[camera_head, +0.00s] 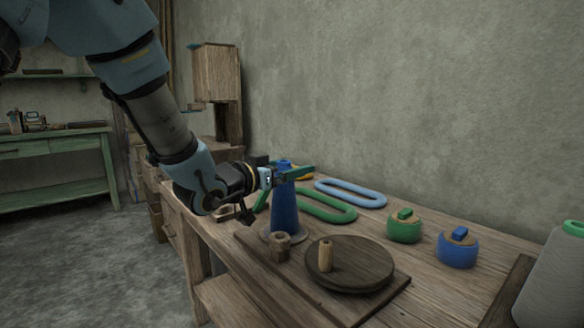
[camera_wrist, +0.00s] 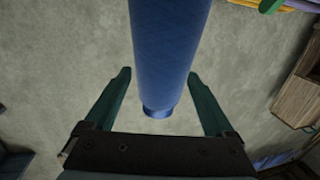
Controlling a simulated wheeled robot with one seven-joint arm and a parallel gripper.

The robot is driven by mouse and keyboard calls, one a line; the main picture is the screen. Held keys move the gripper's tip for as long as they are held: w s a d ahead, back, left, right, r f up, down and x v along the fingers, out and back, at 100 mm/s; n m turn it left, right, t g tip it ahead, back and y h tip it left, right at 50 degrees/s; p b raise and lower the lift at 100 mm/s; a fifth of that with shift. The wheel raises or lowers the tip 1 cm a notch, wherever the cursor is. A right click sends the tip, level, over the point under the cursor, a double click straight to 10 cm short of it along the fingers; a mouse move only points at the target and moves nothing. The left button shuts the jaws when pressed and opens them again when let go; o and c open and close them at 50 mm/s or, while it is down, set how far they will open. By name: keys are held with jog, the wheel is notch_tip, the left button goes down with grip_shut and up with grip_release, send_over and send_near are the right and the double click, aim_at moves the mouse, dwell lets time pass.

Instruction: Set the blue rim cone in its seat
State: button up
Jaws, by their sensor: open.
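A tall blue cone (camera_head: 284,212) stands upright on the wooden board on the bench, with a pale disc (camera_head: 266,234) around its foot. My gripper (camera_head: 286,180) is at the cone's upper part, its green fingers open. In the wrist view, the blue cone (camera_wrist: 168,45) lies between the two spread fingers of my gripper (camera_wrist: 158,74), with a visible gap on each side. Its small flared end is near the palm. I cannot tell which part is the seat.
A small wooden cup (camera_head: 279,246) and a round dark plate (camera_head: 365,266) with a peg (camera_head: 326,255) stand close in front.

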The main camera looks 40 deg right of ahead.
jog(key=s+a, duration=0.1)
jog(key=a, duration=0.9)
jog(key=shift+s+r, duration=0.2)
jog(key=shift+r, duration=0.05)
jog(key=shift+d, duration=0.1)
jog(key=w+a+f+n+t+y, duration=0.35)
jog(key=w+a+f+y, duration=0.2)
jog(key=w+a, duration=0.4)
jog(key=w+a+f+n+t+y, duration=0.2)
jog(key=w+a+f+n+y, duration=0.35)
jog(key=a, duration=0.65)
jog(key=s+a+f+n+g+y, duration=0.3)
jog(key=s+a, duration=0.2)
jog(key=a, duration=0.5)
jog(key=s+a+f+n+g+y, duration=0.3)
jog(key=s+a, duration=0.2)
jog(key=a, duration=0.5)
notch_tip(320, 180, up, 23)
jog(key=p, duration=2.3)
